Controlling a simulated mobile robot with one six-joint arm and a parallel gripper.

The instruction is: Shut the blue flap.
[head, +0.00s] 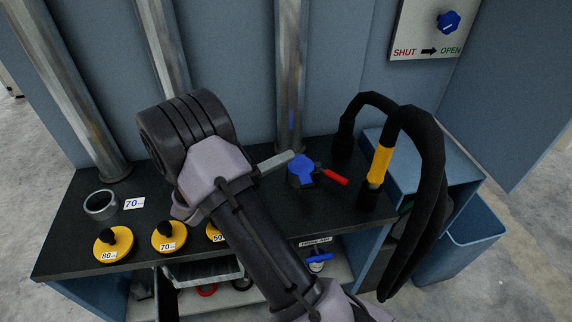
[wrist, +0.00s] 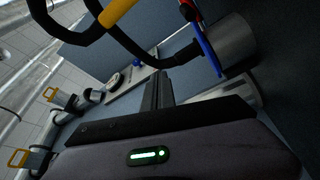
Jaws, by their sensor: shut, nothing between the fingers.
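The blue flap (head: 300,171) is near the foot of a metal pipe on the dark bench, beside a red handle (head: 335,177). In the wrist view the flap (wrist: 207,47) shows nearly edge-on at the upper right, beside the end of a grey cylinder (wrist: 235,45). I cannot tell how far the flap stands open. My gripper (head: 290,156) points right and is close to the left of the flap in the head view; contact cannot be told. In the wrist view its dark fingers (wrist: 158,78) are together and empty, with the flap up and to their right.
A black hose (head: 430,160) with a yellow band (head: 381,163) arches at the bench's right end. Yellow discs (head: 114,243) and a grey ring (head: 101,204) are on the left of the bench (head: 75,245). A panel with a blue knob (head: 448,22) is on the wall.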

